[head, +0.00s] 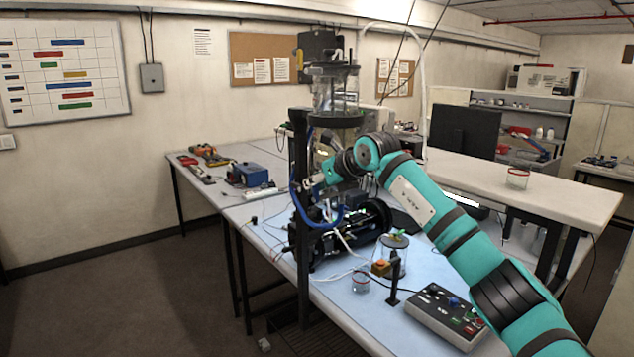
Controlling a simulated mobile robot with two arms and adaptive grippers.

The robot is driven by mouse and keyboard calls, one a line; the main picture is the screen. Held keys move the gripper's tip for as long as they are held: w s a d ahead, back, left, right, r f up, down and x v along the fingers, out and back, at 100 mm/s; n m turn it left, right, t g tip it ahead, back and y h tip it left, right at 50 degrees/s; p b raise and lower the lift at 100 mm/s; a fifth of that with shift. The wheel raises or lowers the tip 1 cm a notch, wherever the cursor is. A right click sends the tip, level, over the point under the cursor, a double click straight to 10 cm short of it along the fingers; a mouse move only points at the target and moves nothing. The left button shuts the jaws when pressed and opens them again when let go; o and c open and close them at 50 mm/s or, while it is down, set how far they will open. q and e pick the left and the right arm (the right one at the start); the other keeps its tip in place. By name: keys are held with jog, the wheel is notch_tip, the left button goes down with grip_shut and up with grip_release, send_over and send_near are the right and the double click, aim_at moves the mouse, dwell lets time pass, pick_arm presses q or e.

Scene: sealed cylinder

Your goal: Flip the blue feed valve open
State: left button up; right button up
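The glass cylinder apparatus (336,95) stands upright on the table, held by a dark post (303,240). A blue hose (322,222) loops down its left side. I cannot pick out the blue feed valve for certain; it may be hidden by my arm or too small to tell. My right arm reaches in from the right, and its gripper (311,183) is at the apparatus, beside the post and the upper part of the blue hose. Its fingers are too small and cluttered to show whether they are open or touching anything. My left gripper is out of view.
A dark horizontal machine (345,233) with loose cables sits below the gripper. A blue toolbox (250,175) stands farther left.

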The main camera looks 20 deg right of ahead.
jog(key=shift+o, duration=1.1)
jog(key=shift+a, duration=0.1)
jog(key=v, duration=0.8)
jog(key=shift+f, duration=0.1)
